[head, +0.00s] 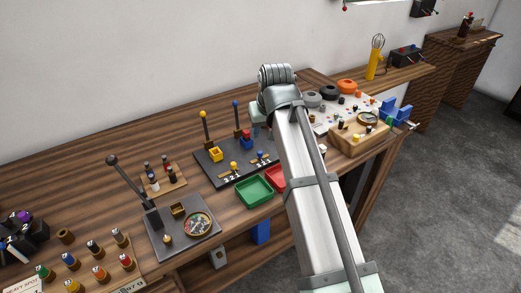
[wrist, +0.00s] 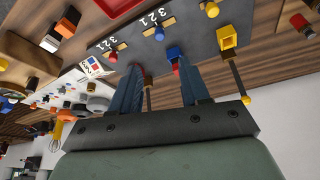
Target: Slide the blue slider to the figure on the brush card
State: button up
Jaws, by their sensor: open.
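The blue slider (head: 260,155) is a small blue knob on a tan strip with figures 3, 2, 1, on a dark board (head: 209,177). It also shows in the wrist view (wrist: 160,32), beyond my fingertips and apart from them. My gripper (wrist: 158,63) is open, its two blue-grey fingers spread above the back of the board. A blue block (wrist: 173,53) is partly hidden at the right fingertip. A white card with coloured squares (wrist: 95,67), perhaps the brush card, lies beside the board; its figure is too small to read. My arm hides that area in the head view.
A yellow slider (head: 233,167) and a red slider (wrist: 113,57) sit on neighbouring strips. Upright rods, one with a yellow ball (wrist: 246,100), stand close to my fingers. A green tray (head: 254,191) and a red tray (head: 275,177) stand in front of the board.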

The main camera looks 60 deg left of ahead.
aim_at(260, 152)
jog(key=x, duration=1.2)
jog(key=shift+w+f, duration=0.1)
jog(key=shift+f, duration=0.3)
jog(key=shift+c, duration=0.4)
grip_shut()
